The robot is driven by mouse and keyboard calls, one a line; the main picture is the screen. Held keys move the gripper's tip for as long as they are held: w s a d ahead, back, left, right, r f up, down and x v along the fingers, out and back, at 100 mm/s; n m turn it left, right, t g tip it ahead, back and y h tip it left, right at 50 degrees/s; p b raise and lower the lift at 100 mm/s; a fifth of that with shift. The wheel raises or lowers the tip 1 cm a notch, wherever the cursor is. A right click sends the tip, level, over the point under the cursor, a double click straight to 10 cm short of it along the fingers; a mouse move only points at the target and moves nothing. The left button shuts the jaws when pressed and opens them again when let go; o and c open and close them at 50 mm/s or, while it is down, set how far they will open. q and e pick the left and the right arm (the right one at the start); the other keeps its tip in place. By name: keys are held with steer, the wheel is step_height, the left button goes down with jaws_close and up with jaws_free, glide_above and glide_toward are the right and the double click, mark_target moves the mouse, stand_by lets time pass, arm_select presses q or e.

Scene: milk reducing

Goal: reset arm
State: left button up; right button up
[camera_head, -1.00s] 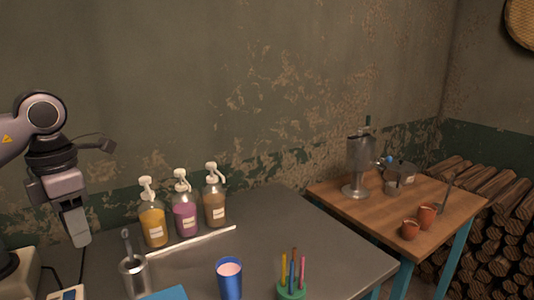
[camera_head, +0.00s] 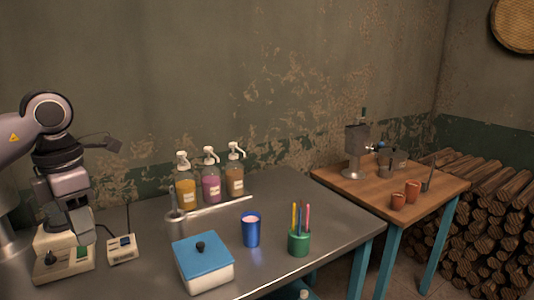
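My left arm comes in from the left edge, and its gripper (camera_head: 82,226) points down above the left end of the grey metal table (camera_head: 330,228). The gripper is seen side-on, so I cannot tell whether its fingers are apart or together. Nothing is clearly visible between them. It hangs in front of or over a cream device (camera_head: 62,262) with a green-marked front. My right arm and gripper are not in view.
Three pump bottles (camera_head: 211,187) stand at the back of the metal table. A blue cup (camera_head: 251,230) with pink contents, a blue-lidded box (camera_head: 203,265), a green pen holder (camera_head: 299,242) and a small device (camera_head: 121,249) stand nearer. A wooden table (camera_head: 385,190) is at right.

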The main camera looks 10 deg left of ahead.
arm_select(q)
steer(key=d+f+m+g+h, duration=0.15)
steer(key=d+f+h, duration=0.45)
steer(key=d, duration=0.7)
steer(key=s+d+f+n+t+h, duration=0.1)
steer(key=d+n+t+h, duration=0.1)
steer(key=d+n+h, duration=0.45)
steer(key=s+d+f+n+t+h, duration=0.1)
steer(key=s+d+n+t+h, duration=0.15)
steer(key=d+h, duration=0.75)
steer(key=w+a+f+n+t+y, duration=0.1)
steer(key=a+f+n+t+y, duration=0.2)
steer(key=f+n+t+y, duration=0.65)
steer(key=w+a+f+n+t+y, duration=0.1)
steer(key=a+f+n+t+y, duration=0.35)
steer(key=n, duration=1.05)
steer(key=s+a+f+n+g+y, duration=0.2)
steer(key=s+f+n+g+y, duration=0.1)
steer(key=s+f, duration=0.3)
steer(key=s+a+f+n+g+y, duration=0.2)
steer(key=s+f+n, duration=0.3)
steer(key=f, duration=0.6)
steer(key=shift+s+a+g+y, duration=0.4)
steer(key=shift+s+g+y, duration=0.25)
steer(key=shift+s+g, duration=0.2)
